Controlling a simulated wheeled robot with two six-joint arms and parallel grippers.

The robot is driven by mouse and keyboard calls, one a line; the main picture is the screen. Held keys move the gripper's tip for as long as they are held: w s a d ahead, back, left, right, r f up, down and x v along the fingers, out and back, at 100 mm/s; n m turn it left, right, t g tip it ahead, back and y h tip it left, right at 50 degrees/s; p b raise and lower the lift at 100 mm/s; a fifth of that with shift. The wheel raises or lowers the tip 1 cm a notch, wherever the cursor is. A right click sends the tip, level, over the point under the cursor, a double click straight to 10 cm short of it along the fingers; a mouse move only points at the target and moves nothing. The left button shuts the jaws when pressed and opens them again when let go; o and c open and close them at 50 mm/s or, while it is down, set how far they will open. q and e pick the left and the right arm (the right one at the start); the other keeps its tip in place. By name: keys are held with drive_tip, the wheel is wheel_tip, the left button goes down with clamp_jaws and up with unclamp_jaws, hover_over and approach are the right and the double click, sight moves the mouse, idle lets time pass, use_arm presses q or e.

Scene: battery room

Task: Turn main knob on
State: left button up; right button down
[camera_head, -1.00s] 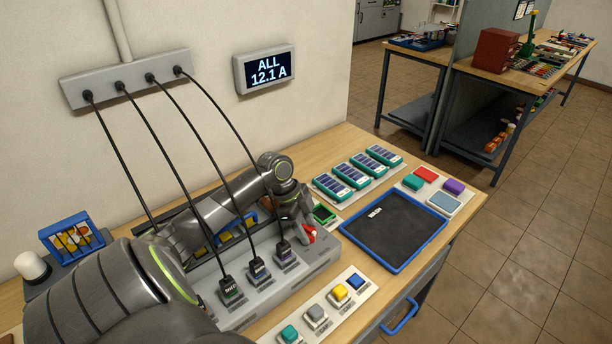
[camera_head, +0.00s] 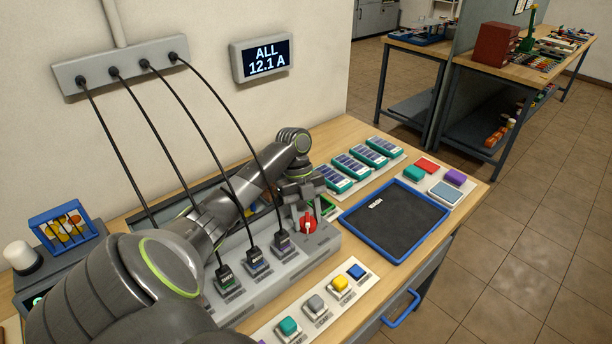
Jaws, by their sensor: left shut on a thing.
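The red main knob (camera_head: 308,223) with a white mark sits at the right end of the grey power strip panel (camera_head: 326,243). My left gripper (camera_head: 301,203) is at the knob's upper, far side, its jaws shut on the knob; the exact contact is hard to see. Most of the knob's red face shows. The wall display (camera_head: 264,60) reads ALL 12.1 A. My right gripper is not in view.
Several black plugs, such as the one (camera_head: 281,241) nearest the knob, stand in the panel, with cables up to a wall strip (camera_head: 122,64). A blue-rimmed tray (camera_head: 398,225) lies to the right. Colored buttons (camera_head: 340,284) line the front.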

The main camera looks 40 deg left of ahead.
use_arm(q)
drive_tip(key=shift+r+m+p, duration=0.1)
drive_tip(key=shift+m+p, duration=0.25)
drive_tip(key=shift+m, duration=0.15)
drive_tip(key=o, duration=1)
drive_tip(key=shift+c, duration=0.2)
drive_tip(key=p+v, duration=1.3)
drive_tip(key=v, duration=0.4)
drive_tip(key=shift+w, duration=0.3)
drive_tip(key=shift+d, duration=0.1)
